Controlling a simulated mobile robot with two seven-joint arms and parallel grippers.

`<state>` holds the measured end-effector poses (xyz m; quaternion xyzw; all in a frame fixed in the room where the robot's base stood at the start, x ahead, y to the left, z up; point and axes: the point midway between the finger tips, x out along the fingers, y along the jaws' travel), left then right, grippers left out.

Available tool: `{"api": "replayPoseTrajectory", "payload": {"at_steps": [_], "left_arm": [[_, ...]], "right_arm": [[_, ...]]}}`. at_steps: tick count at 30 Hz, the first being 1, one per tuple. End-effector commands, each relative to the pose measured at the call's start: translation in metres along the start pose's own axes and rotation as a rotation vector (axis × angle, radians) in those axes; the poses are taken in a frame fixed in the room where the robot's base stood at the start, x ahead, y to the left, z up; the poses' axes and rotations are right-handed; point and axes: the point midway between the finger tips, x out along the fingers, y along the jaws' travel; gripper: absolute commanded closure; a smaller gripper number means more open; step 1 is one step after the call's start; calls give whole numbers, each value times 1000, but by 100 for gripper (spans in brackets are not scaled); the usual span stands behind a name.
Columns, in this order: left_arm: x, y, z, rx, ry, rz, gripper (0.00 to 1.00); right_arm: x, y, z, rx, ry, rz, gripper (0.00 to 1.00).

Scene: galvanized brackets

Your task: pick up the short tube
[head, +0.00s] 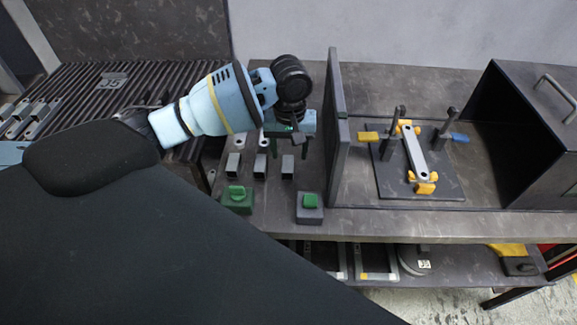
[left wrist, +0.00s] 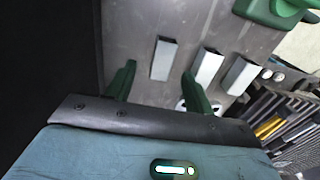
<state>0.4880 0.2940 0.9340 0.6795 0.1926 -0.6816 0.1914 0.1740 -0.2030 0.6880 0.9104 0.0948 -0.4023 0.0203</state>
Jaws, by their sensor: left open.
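Three grey rectangular tubes stand in a row on the bench in the head view: a left tube (head: 232,165), a middle tube (head: 260,165) and a right tube (head: 287,166). I cannot tell for certain which is the short one. My left gripper (head: 289,146) is open and empty, just behind and above the right tube. In the left wrist view its green fingers (left wrist: 158,86) are spread. The right tube (left wrist: 163,59) lies ahead of the gap between them, apart from both. The middle tube (left wrist: 208,70) and left tube (left wrist: 240,75) are beside it. My right gripper is out of view.
A green block (head: 237,200) and a grey block with a green top (head: 310,208) stand in front of the tubes. An upright dark panel (head: 338,140) rises close right of my gripper. Beyond it is a clamping fixture (head: 418,175). A ribbed rack (head: 150,85) lies left.

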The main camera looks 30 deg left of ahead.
Motion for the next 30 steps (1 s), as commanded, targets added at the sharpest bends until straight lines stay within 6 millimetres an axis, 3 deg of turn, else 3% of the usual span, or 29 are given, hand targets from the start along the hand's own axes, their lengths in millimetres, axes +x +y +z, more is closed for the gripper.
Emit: {"api": "replayPoseTrajectory", "payload": {"at_steps": [4, 13, 23, 30], "left_arm": [[6, -1, 0, -1, 1, 0, 47], [46, -5, 0, 1, 0, 1, 47], [50, -5, 0, 1, 4, 2, 47], [50, -4, 0, 2, 3, 2, 79]], "right_arm": [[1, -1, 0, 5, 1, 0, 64], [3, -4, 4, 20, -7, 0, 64], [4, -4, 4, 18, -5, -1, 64], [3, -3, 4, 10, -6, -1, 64]]}}
